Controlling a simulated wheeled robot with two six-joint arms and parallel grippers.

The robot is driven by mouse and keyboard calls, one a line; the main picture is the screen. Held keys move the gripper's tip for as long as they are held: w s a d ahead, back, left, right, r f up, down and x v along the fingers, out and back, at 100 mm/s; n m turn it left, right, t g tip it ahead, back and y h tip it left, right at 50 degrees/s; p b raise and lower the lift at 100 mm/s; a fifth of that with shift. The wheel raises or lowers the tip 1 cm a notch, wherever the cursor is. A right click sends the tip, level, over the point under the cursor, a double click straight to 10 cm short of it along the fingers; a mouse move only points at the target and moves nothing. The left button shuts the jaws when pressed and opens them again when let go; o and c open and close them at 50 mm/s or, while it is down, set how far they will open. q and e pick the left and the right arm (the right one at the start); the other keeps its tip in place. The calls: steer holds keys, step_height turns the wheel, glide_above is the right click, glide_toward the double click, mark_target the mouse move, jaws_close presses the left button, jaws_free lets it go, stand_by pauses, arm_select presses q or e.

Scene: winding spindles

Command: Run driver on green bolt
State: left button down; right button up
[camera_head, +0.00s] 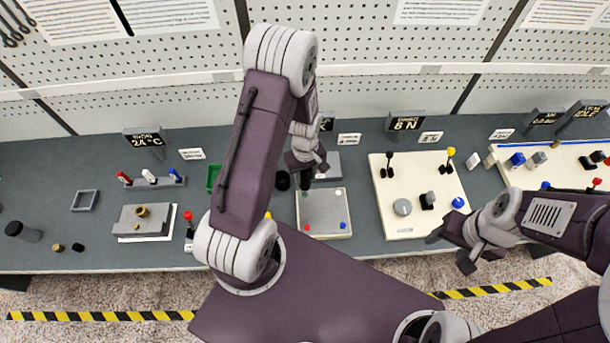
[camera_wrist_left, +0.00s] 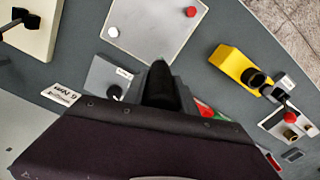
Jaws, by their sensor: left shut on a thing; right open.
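A pale square plate (camera_head: 325,232) lies mid-table. It carries a red bolt (camera_head: 307,227), a blue bolt (camera_head: 343,225) and a white bolt (camera_head: 338,191); the white bolt (camera_wrist_left: 113,32) and red bolt (camera_wrist_left: 191,12) also show in the left wrist view. My left gripper (camera_head: 305,178) is over the plate's far left corner, shut on a dark driver (camera_wrist_left: 160,85). My right gripper (camera_head: 449,252) is open and empty at the table's front edge.
A grey block (camera_head: 324,164) stands just behind the plate. A cream panel (camera_head: 405,222) with levers and a knob stands to the right. A yellow block (camera_wrist_left: 234,63) sits beside the plate. A green tray (camera_head: 213,177) lies left of my left arm.

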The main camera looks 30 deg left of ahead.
arm_select(q)
steer(key=shift+r+p, duration=1.95)
steer(key=shift+r, duration=0.75)
